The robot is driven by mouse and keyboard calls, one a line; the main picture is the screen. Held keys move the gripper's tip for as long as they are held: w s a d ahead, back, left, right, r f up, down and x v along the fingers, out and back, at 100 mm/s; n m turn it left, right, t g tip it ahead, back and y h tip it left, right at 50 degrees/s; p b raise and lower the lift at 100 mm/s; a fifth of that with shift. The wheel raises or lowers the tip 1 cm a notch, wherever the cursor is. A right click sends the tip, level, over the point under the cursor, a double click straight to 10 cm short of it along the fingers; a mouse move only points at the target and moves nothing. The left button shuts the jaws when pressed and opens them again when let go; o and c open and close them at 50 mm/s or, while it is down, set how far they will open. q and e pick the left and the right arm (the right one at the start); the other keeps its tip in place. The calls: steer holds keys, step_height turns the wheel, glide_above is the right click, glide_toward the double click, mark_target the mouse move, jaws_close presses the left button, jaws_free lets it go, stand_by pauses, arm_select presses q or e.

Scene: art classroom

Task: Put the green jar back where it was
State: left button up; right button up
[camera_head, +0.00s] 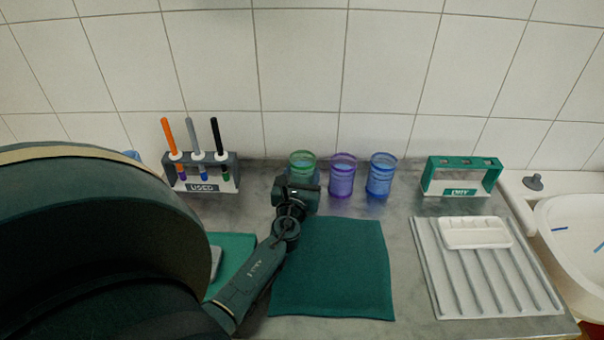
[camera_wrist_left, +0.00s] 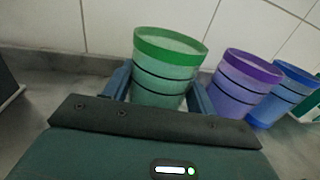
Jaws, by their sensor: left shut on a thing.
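The green jar (camera_head: 302,160) stands at the left end of a row of three clear jars near the tiled wall. In the left wrist view the green jar (camera_wrist_left: 168,72) is upright between the two fingers of my left gripper (camera_wrist_left: 158,92). My left gripper (camera_head: 300,184) is shut on the green jar and hides its lower part in the head view. The purple jar (camera_head: 342,176) is just to its right, and the blue jar (camera_head: 380,176) is right of that. Whether the green jar's base touches the counter is hidden. My right gripper is in neither view.
A grey USED rack (camera_head: 228,184) with three brushes stands at the back left. A green rack (camera_head: 460,178) stands at the back right. A dark green cloth (camera_head: 340,270) lies in front. A ribbed drainer (camera_head: 440,285) carries a white palette (camera_head: 474,233). A sink (camera_head: 575,230) is far right.

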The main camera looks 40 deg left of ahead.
arm_select(q)
steer(key=o, duration=1.1)
steer(key=shift+f, duration=0.1)
steer(key=shift+c, duration=0.2)
steer(key=shift+r, duration=0.3)
steer(key=v, duration=0.5)
steer(key=b+v, duration=0.1)
steer(key=v, duration=0.5)
steer(key=shift+f, duration=0.25)
steer(key=shift+s+d+r, duration=0.1)
steer(key=shift+s+d, duration=0.25)
steer(key=shift+s, duration=0.15)
